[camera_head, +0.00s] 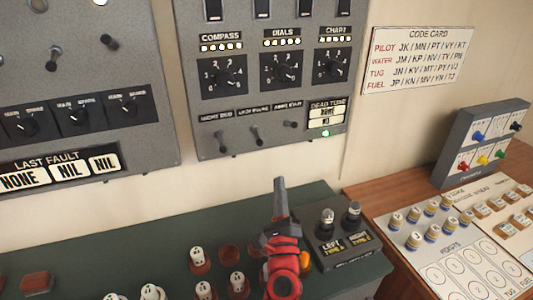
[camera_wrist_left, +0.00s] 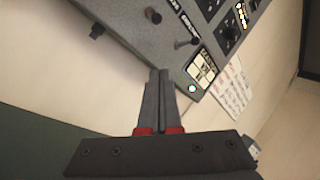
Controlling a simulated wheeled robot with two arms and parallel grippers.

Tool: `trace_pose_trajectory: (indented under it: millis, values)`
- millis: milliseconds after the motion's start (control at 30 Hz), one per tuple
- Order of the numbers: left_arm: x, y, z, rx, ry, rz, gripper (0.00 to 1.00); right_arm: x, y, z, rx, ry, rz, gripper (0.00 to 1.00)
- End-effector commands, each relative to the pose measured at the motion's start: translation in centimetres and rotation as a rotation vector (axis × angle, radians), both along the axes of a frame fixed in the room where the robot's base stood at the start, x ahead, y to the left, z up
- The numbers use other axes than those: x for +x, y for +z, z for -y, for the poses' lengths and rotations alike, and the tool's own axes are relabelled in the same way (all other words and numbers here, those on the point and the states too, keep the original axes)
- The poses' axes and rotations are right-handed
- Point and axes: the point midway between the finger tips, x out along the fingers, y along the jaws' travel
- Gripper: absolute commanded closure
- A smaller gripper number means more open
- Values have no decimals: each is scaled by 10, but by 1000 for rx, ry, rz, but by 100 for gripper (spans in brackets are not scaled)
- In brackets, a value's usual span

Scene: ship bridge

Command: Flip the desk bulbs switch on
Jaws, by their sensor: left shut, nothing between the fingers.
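A grey wall panel (camera_head: 180,148) carries a row of three small toggle switches along its bottom: a left one (camera_head: 222,138), a middle one (camera_head: 256,136) and a right one (camera_head: 291,125). The small labels above them are too blurred to read surely, so I cannot tell which is the desk bulbs switch. My left gripper (camera_head: 280,183) is shut and empty, pointing up below this row, apart from the toggles in the picture. In the left wrist view the shut fingertips (camera_wrist_left: 158,74) overlap the panel's lower edge, near a toggle (camera_wrist_left: 185,43). My right gripper is out of view.
A lit green lamp (camera_head: 326,133) sits under the dead tube display (camera_head: 326,114). Below are a green desk (camera_head: 120,255) with several small white-topped pieces and a dark box (camera_head: 345,250) with two knobs. Another grey panel (camera_head: 80,100) hangs left. Bare wall (camera_head: 250,170) lies between panel and desk.

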Motion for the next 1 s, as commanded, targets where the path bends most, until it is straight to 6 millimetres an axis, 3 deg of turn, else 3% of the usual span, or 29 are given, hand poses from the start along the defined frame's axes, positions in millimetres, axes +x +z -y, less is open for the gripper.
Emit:
trace_pose_trajectory:
  millis: [300, 800, 900, 1000]
  values:
    - [6, 5, -1, -3, 2, 0, 100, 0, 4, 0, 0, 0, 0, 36]
    - [83, 40, -2, -3, 2, -1, 100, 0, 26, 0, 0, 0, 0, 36]
    - [94, 45, -2, -3, 2, -1, 100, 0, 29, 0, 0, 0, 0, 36]
    - [84, 53, -12, -1, -1, -2, 100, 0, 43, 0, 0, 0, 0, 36]
